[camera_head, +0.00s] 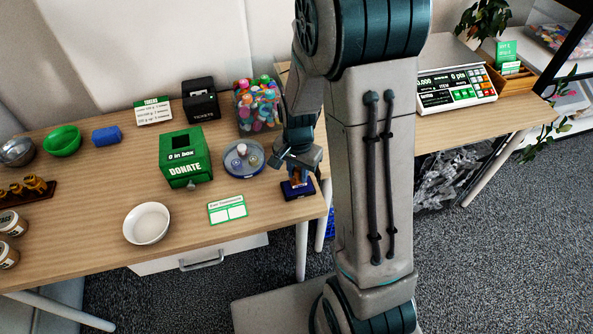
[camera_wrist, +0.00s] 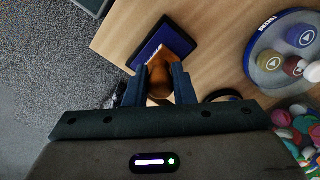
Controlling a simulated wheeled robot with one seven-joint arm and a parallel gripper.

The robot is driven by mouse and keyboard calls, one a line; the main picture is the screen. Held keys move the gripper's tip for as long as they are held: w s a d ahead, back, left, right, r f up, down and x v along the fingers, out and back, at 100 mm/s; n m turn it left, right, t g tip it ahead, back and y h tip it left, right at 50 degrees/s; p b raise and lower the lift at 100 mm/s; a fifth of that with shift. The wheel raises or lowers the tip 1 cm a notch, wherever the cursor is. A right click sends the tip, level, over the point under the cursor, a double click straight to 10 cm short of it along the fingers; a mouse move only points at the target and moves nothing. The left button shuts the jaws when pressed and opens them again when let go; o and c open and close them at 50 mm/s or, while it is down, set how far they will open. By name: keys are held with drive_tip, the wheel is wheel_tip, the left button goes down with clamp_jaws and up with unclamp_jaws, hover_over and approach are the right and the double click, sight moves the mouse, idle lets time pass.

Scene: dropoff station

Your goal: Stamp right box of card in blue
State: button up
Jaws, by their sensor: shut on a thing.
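My gripper (camera_head: 297,172) is shut on a brown wooden stamp (camera_wrist: 160,77), with a finger on either side of its handle in the wrist view (camera_wrist: 159,84). The stamp is over the near part of a dark-framed blue ink pad (camera_head: 298,190), which also shows in the wrist view (camera_wrist: 173,40). I cannot tell whether the stamp's face touches the pad; its underside is hidden. The card (camera_head: 227,216), white with a green header and two blank boxes, lies flat on the table, left of the pad in the head view.
A round tray (camera_head: 231,171) with several tokens stands behind the card. A green donation box (camera_head: 186,158), a white bowl (camera_head: 147,223) and a container of colourful items (camera_head: 258,106) are nearby. The table (camera_head: 266,207) is clear between card and pad.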

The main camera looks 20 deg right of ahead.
drive_tip(key=shift+f+b, duration=0.35)
drive_tip(key=shift+f, duration=0.15)
idle(1.1)
drive_tip(key=shift+r+p, duration=2.75)
drive_tip(key=shift+r, duration=0.85)
drive_tip(key=shift+f, duration=0.15)
